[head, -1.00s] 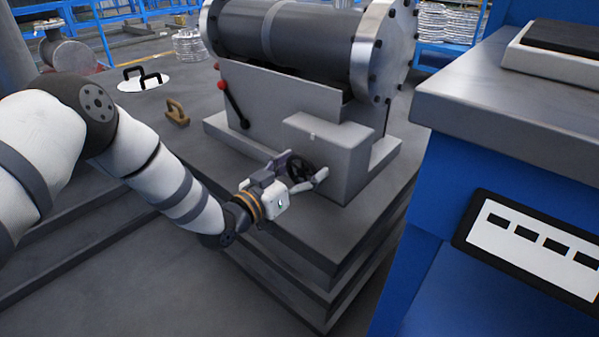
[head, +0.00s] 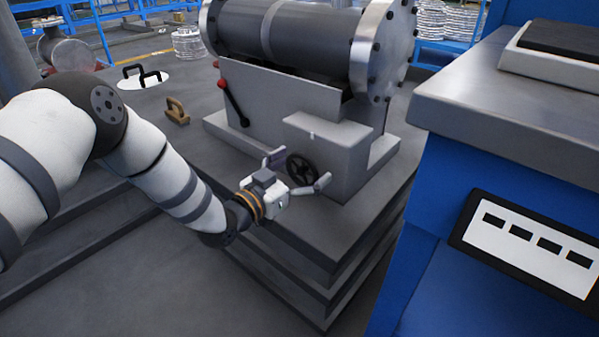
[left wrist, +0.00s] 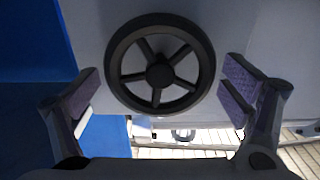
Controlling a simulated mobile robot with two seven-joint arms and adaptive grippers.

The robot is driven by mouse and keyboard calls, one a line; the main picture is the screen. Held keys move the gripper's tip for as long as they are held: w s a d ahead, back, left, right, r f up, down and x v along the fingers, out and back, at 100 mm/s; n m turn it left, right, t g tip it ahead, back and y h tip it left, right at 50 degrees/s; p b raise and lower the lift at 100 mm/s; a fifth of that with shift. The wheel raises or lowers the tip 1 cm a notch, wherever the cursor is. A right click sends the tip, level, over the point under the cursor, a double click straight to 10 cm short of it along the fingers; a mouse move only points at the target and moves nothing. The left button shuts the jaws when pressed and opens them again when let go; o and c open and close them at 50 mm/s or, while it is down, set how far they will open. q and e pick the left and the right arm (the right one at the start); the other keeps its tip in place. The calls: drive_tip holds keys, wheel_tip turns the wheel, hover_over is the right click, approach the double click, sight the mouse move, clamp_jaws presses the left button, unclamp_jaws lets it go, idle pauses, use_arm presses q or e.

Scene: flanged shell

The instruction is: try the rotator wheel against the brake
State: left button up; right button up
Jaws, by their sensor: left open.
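The rotator wheel (head: 300,168) is a small black spoked handwheel on the front of the grey cradle housing (head: 328,140). In the left wrist view the wheel (left wrist: 160,64) faces me, upper middle. My left gripper (head: 295,171) is open, with one finger on each side of the wheel. In the left wrist view its fingers (left wrist: 160,95) stand apart from the rim, with a gap on both sides. A lever with a red knob (head: 222,84), possibly the brake, sticks out of the cradle's side. The flanged shell (head: 300,38) lies on the cradle. My right gripper is not in view.
The cradle stands on a stepped grey plinth (head: 330,262). A brass-coloured handled block (head: 177,111) and a white disc with a black handle (head: 146,80) lie left of it. A blue cabinet with a grey top (head: 520,100) stands close on the right.

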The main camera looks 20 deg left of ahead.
use_arm(q)
drive_tip(key=shift+s+a+r+p, duration=0.1)
drive_tip(key=shift+s+a+p, duration=0.05)
drive_tip(key=shift+s+p, duration=0.15)
drive_tip(key=p+v, duration=0.3)
drive_tip(key=v, duration=0.2)
drive_tip(key=shift+s, duration=0.1)
drive_tip(key=shift+s+a+p, duration=0.15)
drive_tip(key=shift+s+p, duration=0.15)
drive_tip(key=shift+s, duration=0.25)
